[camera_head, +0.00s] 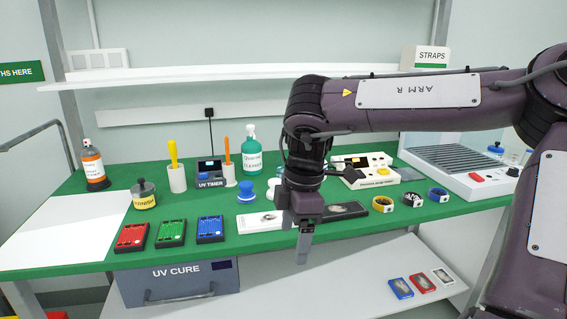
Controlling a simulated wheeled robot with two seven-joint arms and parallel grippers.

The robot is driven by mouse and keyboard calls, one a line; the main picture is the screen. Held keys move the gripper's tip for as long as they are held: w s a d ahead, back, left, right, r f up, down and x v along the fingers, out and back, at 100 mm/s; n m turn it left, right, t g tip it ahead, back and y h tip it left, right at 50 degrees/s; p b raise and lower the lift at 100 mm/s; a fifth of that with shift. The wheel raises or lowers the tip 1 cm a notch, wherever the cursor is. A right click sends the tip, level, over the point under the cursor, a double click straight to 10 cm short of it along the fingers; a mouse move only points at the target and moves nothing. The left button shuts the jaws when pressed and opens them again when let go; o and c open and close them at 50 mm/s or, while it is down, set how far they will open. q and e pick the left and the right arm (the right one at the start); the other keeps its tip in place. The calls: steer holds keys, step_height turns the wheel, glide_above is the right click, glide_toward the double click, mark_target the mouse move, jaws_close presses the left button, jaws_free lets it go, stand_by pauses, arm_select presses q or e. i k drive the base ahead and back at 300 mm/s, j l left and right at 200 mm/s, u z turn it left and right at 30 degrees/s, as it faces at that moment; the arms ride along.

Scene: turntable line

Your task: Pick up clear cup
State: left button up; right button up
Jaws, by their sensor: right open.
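I cannot clearly make out a clear cup. A small pale, see-through shape (526,157) stands at the back right of the green table, but it is too small to identify. My right gripper (296,238) points down at the front edge of the table, right of the blue tray (210,229). It is open, seen nearly edge-on, and nothing shows between its fingers. It is well to the left of the pale shape. My right arm hides part of the table behind it. My left gripper is not in view.
The green table (262,236) holds red (131,237) and green (171,233) trays, a teal pump bottle (251,150), a UV timer (210,172) and several wristwatch-like bands. A grey ribbed machine (459,165) stands at right. A white sheet (62,229) lies at left; a shelf hangs behind.

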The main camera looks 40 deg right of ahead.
mark_target(279, 164)
steer(key=i+l, duration=0.8)
steer(key=l, duration=0.25)
steer(key=i+l, duration=0.4)
steer(key=l, duration=0.1)
